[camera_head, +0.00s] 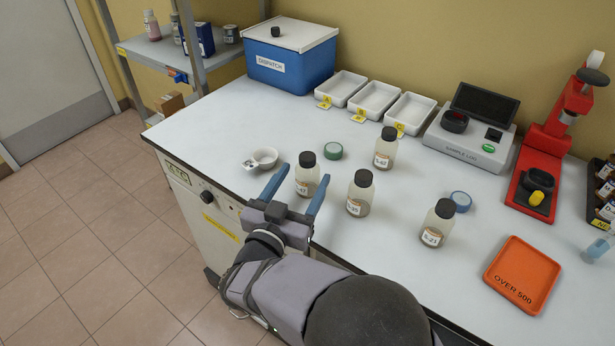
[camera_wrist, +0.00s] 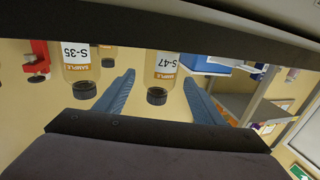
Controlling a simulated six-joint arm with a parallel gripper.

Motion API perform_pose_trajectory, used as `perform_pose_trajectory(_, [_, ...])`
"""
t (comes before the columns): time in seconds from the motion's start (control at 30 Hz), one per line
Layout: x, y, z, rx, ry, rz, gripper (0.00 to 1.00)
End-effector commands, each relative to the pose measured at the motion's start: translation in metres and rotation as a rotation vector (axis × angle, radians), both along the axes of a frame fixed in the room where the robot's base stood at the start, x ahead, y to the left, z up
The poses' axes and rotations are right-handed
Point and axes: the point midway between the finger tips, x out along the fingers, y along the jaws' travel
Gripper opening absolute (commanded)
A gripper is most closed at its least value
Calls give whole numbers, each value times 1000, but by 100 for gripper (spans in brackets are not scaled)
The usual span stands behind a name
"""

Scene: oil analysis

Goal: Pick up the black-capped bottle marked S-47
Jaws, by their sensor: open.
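The S-47 bottle (camera_head: 307,178) stands upright near the front edge of the white bench, with a black cap, pale contents and a white-and-orange label. My gripper (camera_head: 306,171) is open, with one blue finger on each side of this bottle as seen from the head. In the wrist view, which is upside down, the S-47 bottle (camera_wrist: 164,68) appears between the two spread fingers of my gripper (camera_wrist: 158,77), with gaps on both sides. Whether it is fully between the fingertips or just beyond them, I cannot tell.
A small white dish (camera_head: 264,158) and a green lid (camera_head: 333,151) are close by. An orange tray (camera_head: 522,276) lies at right.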

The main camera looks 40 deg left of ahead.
Motion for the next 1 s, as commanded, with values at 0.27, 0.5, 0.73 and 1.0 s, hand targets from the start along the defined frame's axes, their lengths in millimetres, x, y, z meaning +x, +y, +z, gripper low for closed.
perform_pose_trajectory(0.27, [11,2,0,-3,-3,-2,63])
perform_pose_trajectory(0.5, [20,5,0,-2,-3,0,63])
perform_pose_trajectory(0.73, [38,9,0,-3,-2,-3,63])
perform_pose_trajectory(1.0, [67,16,-2,-3,-2,-1,63])
